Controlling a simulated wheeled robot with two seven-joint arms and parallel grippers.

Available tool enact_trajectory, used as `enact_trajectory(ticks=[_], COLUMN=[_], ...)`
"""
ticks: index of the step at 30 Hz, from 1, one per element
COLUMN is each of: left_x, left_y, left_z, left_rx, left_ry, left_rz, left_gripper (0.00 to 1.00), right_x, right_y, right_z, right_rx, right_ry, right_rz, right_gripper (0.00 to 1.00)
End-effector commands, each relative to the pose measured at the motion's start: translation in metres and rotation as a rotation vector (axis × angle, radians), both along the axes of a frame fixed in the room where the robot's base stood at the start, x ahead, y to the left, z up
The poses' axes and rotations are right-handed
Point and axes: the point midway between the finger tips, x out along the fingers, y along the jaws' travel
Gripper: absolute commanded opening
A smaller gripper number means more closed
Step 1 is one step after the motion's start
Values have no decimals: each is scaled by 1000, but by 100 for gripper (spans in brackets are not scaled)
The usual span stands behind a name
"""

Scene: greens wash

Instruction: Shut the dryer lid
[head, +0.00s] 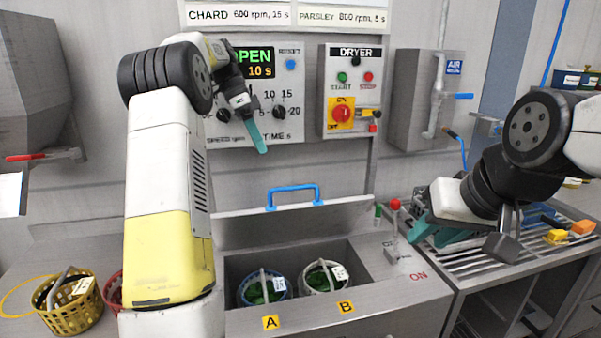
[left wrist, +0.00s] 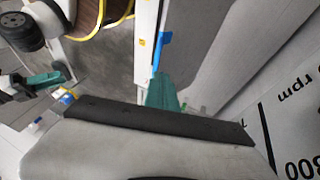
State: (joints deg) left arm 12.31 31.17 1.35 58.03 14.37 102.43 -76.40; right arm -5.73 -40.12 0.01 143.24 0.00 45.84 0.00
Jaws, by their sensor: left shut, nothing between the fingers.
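The dryer lid (head: 290,228) stands raised at the back of the dryer well in the head view, with a blue handle (head: 295,190) on its upper edge. The handle also shows in the left wrist view (left wrist: 161,48), just beyond the fingertips. My left gripper (head: 258,142) is shut and empty, above and left of the handle, in front of the control panel; its teal fingers show in the left wrist view (left wrist: 163,94). My right gripper (head: 436,232) has its teal fingers apart, over the rack right of the dryer. Whether it touches anything is unclear.
Two baskets with greens (head: 262,290) (head: 322,278) sit in the open well, behind labels A and B. A red-tipped lever (head: 395,206) stands right of the well. A yellow basket (head: 75,305) stands at left. The dryer panel (head: 350,90) is on the wall behind.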

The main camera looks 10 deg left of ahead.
Motion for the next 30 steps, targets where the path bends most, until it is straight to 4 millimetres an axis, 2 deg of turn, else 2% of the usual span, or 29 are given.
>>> enact_trajectory(ticks=[2, 5, 8, 21, 30], left_x=[-1, -2, -4, -14, -15], left_y=[-1, -3, -7, -35, -40], left_z=[10, 10, 0, -68, -79], left_rx=[37, 51, 49, 47, 47], left_ry=[-21, -29, -27, -26, -28], left_rz=[-32, -46, -46, -44, -43], left_gripper=[0, 0, 0, 0, 0], right_x=[0, 0, 0, 0, 0], right_y=[0, 0, 0, 0, 0], right_z=[0, 0, 0, 0, 0], right_rx=[0, 0, 0, 0, 0], right_ry=[0, 0, 0, 0, 0], right_rz=[0, 0, 0, 0, 0], right_gripper=[32, 32, 32, 32, 32])
